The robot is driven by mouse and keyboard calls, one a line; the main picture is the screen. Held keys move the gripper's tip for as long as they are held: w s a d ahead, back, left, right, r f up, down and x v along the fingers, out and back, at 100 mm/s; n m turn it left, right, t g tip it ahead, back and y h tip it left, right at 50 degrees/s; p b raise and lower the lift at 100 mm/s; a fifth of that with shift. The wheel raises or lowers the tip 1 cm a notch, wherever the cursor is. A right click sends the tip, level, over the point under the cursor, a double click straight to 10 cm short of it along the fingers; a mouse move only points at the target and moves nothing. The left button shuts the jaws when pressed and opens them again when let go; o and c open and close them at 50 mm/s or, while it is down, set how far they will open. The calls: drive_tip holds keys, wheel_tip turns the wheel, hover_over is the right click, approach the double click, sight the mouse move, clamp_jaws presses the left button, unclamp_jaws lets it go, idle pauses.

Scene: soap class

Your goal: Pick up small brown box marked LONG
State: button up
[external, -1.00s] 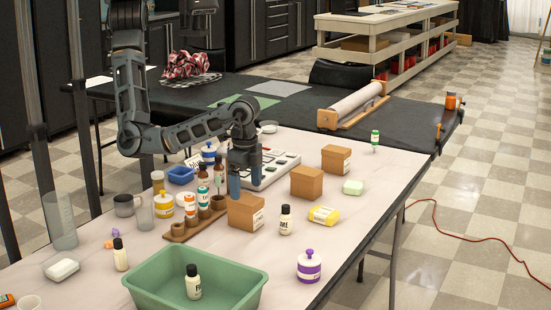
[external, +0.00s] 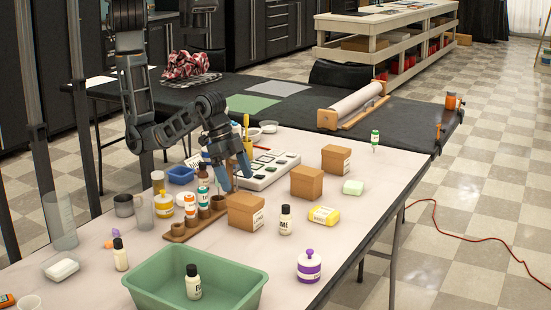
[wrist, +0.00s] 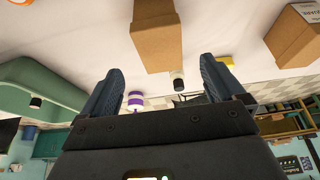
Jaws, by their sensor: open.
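Three brown cardboard boxes stand on the white table in the external view: a near one (external: 241,212), a middle one (external: 307,182) and a far one (external: 336,158). The near and far boxes show white labels, too small to read surely; I cannot tell which is LONG. My gripper (external: 237,182) is open and empty, tilted, just above and behind the near box. In the wrist view one brown box (wrist: 157,38) lies ahead of the gap between the open fingers (wrist: 160,70), apart from them. Another labelled box (wrist: 293,38) is at the upper right.
A wooden rack (external: 178,235) with small bottles stands left of the near box. A white bottle with a black cap (external: 285,220) and a yellow package (external: 324,215) are to its right. A green tub (external: 245,262) is in front. A tray of blocks (external: 262,178) lies behind.

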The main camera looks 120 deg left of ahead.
sight(245, 198)
drive_tip(key=x, duration=0.7)
drive_tip(key=shift+w+f, duration=0.15)
drive_tip(key=shift+f, duration=0.1)
drive_tip(key=shift+c, duration=0.2)
drive_tip(key=shift+r, duration=0.1)
drive_tip(key=c, duration=1.2)
